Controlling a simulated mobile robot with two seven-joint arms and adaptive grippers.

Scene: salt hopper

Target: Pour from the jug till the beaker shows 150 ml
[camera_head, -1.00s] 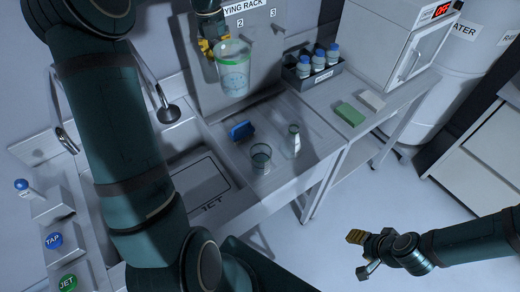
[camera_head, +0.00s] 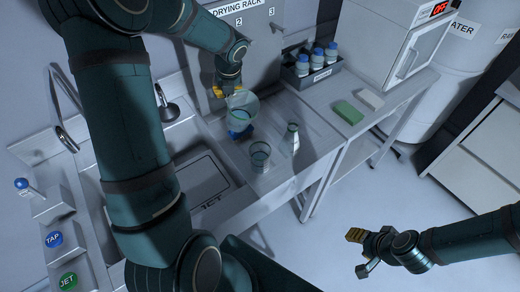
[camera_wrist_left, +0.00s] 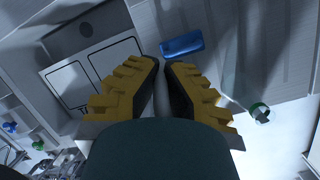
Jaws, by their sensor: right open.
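The clear beaker (camera_head: 260,154) stands upright on the counter, below and right of the jug. Its level is too small to read. My right gripper (camera_head: 358,252) is open and empty over the floor at lower right.
A flask with a green neck (camera_head: 293,138) stands right of the beaker. Blue-capped bottles (camera_head: 317,60) in a rack, a green block (camera_head: 348,113) and a sink (camera_head: 200,185) surround the counter.

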